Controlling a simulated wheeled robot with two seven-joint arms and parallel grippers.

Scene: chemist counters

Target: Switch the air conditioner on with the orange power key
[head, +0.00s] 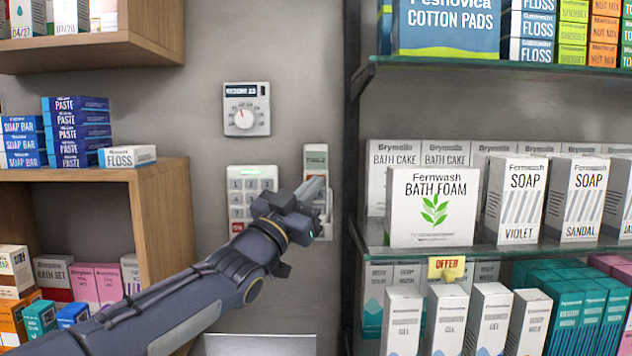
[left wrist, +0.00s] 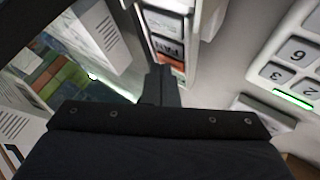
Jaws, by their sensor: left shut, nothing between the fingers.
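In the left wrist view the shut fingers (left wrist: 161,84) reach toward a panel with grey keys (left wrist: 167,22). An orange-red key (left wrist: 178,68) shows just beyond the fingertips, partly hidden. I cannot tell whether the fingertips touch it. My right gripper is not in view.
A white keypad (head: 249,188) with a red key is left of the gripper, and a dial thermostat (head: 246,109) is above it. A glass shelf (head: 480,257) with boxes stands close on the right. A wooden shelf (head: 160,205) is at left.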

